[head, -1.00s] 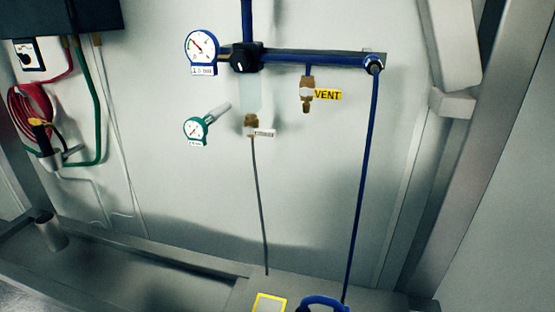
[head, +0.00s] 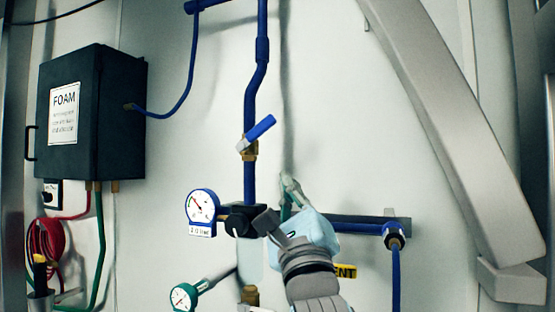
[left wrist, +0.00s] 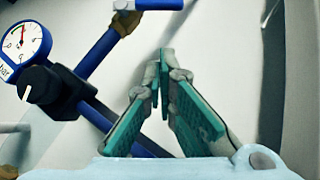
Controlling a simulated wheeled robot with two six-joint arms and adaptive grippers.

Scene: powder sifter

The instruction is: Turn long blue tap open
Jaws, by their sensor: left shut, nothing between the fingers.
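The long blue tap (head: 260,131) is a blue lever on a brass valve (head: 249,152) in the vertical blue pipe (head: 250,180). Its lever slants up to the right, across the pipe's line. In the left wrist view part of a blue lever (left wrist: 160,4) shows at the top edge, with brass (left wrist: 126,22) beside it. My left gripper (head: 287,186) is below and right of the tap, apart from it. Its green-padded fingers (left wrist: 163,62) are shut and empty, pointing up toward the lever. My right gripper is not in view.
A pressure gauge (head: 201,211) and black regulator (head: 241,219) sit left of my gripper. A black FOAM box (head: 90,115) hangs at left. The wall right of the tap is clear.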

